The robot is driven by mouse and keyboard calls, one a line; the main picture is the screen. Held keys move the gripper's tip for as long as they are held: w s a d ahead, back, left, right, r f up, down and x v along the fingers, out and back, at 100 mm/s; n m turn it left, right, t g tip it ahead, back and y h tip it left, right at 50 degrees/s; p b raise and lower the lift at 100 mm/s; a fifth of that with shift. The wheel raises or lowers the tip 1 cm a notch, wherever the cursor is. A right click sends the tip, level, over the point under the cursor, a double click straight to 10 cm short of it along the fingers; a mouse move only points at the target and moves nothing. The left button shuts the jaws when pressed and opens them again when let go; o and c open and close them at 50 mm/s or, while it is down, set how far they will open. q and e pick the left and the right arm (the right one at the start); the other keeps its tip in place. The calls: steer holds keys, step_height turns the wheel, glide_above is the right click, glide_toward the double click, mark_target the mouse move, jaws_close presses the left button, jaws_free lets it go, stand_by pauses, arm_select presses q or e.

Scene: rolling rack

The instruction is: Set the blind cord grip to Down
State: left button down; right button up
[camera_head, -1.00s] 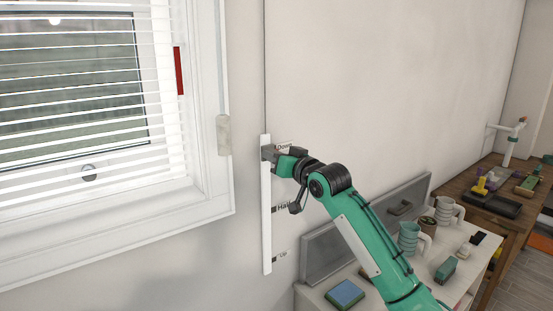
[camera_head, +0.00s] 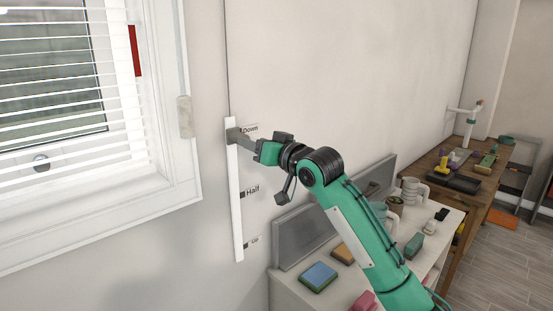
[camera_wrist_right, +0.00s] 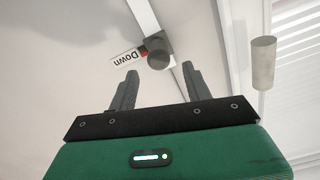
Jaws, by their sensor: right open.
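The blind cord grip is a dark grey round knob (camera_head: 235,135) on a white vertical rail (camera_head: 237,215) on the wall. It sits level with the "Down" label (camera_head: 249,128), near the rail's top. In the right wrist view the knob (camera_wrist_right: 157,52) is beside the "Down" label (camera_wrist_right: 126,57). My right gripper (camera_wrist_right: 160,72) is open, its fingers apart and just short of the knob, with the knob ahead of the gap. In the head view the right gripper (camera_head: 246,142) partly overlaps the knob. My left gripper is out of view.
"Half" (camera_head: 250,191) and "Up" (camera_head: 252,240) labels are lower on the rail. A pale cylinder (camera_head: 186,117) hangs by the window blind (camera_head: 60,90). A white shelf (camera_head: 290,290) with mugs and boxes stands below right. The wall around the rail is clear.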

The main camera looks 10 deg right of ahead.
steer(key=b+v, duration=0.2)
steer(key=v, duration=0.5)
steer(key=shift+s+d, duration=0.1)
